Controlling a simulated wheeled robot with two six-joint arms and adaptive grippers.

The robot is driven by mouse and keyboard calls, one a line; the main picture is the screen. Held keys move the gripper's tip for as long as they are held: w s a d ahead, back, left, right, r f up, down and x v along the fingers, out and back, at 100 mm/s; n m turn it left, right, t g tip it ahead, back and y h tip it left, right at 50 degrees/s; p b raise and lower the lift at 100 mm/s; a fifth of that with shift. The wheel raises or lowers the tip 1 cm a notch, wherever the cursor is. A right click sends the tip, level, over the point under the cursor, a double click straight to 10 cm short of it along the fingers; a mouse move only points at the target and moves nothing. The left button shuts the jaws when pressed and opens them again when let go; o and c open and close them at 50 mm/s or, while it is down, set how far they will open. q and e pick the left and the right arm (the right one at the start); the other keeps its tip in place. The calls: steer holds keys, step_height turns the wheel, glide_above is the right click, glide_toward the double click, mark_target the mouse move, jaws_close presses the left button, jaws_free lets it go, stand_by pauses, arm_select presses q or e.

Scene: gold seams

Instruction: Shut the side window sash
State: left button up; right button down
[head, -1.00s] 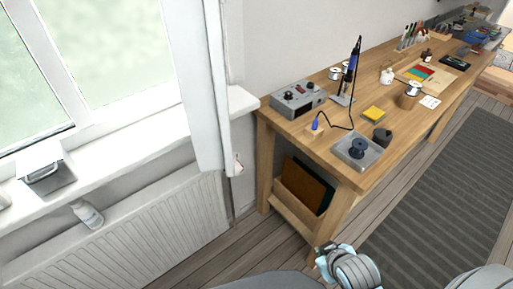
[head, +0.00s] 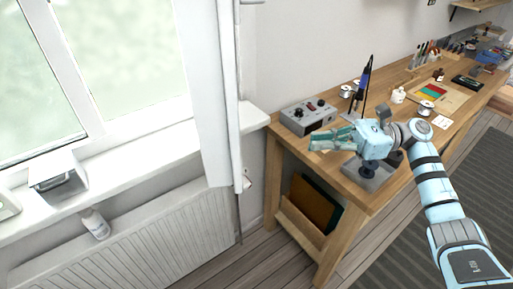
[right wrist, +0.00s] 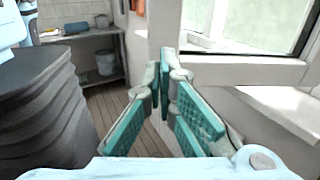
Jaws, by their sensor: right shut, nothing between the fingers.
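The side window sash (head: 214,100) is a tall white panel in the head view, seen nearly edge-on. It stands swung out from the wall at the right of the fixed window (head: 120,50). My right gripper (head: 316,142) is to the right of the sash, in front of the bench's near end, with its fingers pointing left towards the sash and a gap between. Its teal fingers are together and empty, which also shows in the right wrist view (right wrist: 165,70). A white-framed pane stands beyond them there. My left gripper is out of view.
The wooden bench (head: 290,135) with a grey control box (head: 308,116), a soldering iron (head: 364,80) and small items stands at the right. A radiator (head: 150,235) runs under the sill (head: 110,165), which holds a metal box (head: 57,180). Floor shows between radiator and bench.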

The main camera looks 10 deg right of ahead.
steer(key=w+a+p, duration=0.1)
steer(key=a+p, duration=0.3)
steer(key=a, duration=1)
steer(key=shift+w+p, duration=0.25)
steer(key=shift+p, duration=0.1)
